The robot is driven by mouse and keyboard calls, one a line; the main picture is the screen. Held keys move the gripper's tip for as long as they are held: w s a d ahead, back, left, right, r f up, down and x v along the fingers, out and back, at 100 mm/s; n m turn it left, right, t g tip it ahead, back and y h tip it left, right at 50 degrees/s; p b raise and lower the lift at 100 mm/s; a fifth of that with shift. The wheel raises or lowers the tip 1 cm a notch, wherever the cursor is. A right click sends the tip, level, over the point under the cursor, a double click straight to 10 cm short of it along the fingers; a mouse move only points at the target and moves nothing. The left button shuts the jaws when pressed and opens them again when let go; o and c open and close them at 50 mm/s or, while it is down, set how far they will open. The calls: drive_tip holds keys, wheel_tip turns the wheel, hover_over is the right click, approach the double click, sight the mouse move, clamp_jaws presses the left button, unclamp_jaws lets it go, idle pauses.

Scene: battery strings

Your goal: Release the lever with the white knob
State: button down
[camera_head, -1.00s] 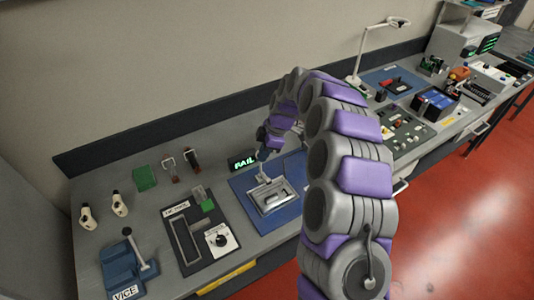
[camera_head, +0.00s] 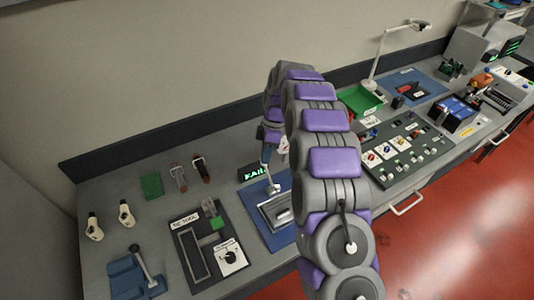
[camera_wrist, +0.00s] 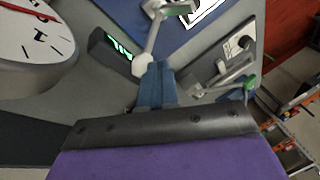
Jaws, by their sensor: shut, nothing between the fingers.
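A metal clamp fixture (camera_head: 277,210) sits on a blue mat (camera_head: 252,203) at the middle of the bench. In the wrist view, its pale lever (camera_wrist: 154,30) slopes down to a small whitish knob (camera_wrist: 142,65). My gripper (camera_head: 266,158) is above the back of the fixture in the head view, with my arm hiding part of the area. In the wrist view, the blue fingers of my gripper (camera_wrist: 155,72) are shut and empty, right beside the knob. I cannot tell whether they touch it.
A display with green letters (camera_wrist: 120,46) and a large dial (camera_wrist: 35,32) are close to my gripper. The tool board (camera_head: 197,265) and blue vice (camera_head: 128,278) are left. A switch panel (camera_head: 410,145) and green tray (camera_head: 360,100) are right.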

drive_tip(key=shift+w+a, duration=0.15)
drive_tip(key=shift+w, duration=0.1)
idle(0.5)
drive_tip(key=shift+a, duration=0.1)
